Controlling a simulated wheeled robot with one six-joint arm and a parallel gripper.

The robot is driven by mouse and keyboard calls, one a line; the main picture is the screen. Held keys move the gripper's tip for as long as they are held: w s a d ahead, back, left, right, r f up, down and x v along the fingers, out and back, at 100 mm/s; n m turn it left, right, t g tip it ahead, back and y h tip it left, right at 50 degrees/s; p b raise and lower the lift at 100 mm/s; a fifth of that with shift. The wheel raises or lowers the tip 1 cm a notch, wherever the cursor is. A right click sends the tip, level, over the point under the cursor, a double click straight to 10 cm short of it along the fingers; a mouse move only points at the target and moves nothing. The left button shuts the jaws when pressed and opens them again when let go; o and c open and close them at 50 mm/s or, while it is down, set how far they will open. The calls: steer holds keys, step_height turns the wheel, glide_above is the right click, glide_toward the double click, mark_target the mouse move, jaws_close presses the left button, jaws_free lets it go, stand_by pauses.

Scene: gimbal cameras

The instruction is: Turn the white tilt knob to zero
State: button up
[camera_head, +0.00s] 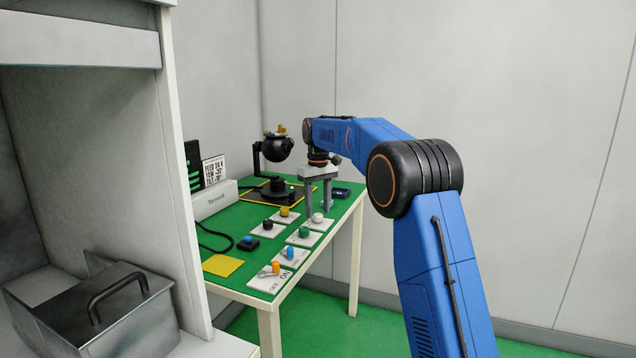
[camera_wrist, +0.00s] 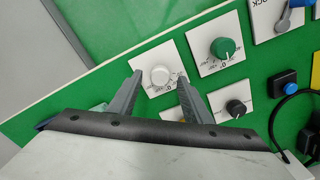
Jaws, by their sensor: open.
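The white knob (camera_wrist: 160,76) stands on a square white plate with dial markings, near the table edge. In the head view the white knob (camera_head: 317,217) is below my gripper (camera_head: 318,208). My gripper points down and is open. In the wrist view its two fingers (camera_wrist: 152,97) lie on either side of the white knob, with visible gaps. I cannot tell how far the fingertips are above the plate. The knob's pointer is too small to read.
A green knob (camera_wrist: 223,48) and a black knob (camera_wrist: 236,107) sit close by on their own plates. A blue button (camera_wrist: 289,77) is farther right. In the head view a black gimbal camera (camera_head: 277,148) stands behind, and a grey toolbox (camera_head: 95,310) is at left.

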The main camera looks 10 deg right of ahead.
mark_target(318, 214)
step_height(318, 214, up, 16)
stand_by(0.5)
steer(key=shift+r, duration=0.1)
steer(key=s+d+f+m+t, duration=0.1)
steer(key=s+d, duration=0.1)
steer(key=s, duration=1.3)
steer(key=s+d+m+t, duration=0.1)
steer(key=s+d+t, duration=0.15)
steer(key=s, duration=1.15)
steer(key=s+d+f+m+t, duration=0.1)
steer(key=s+d+f+m, duration=0.1)
steer(key=s+f, duration=2.1)
steer(key=s, duration=0.4)
steer(key=shift+s+f, duration=0.2)
steer(key=shift+f, duration=0.2)
stand_by(0.7)
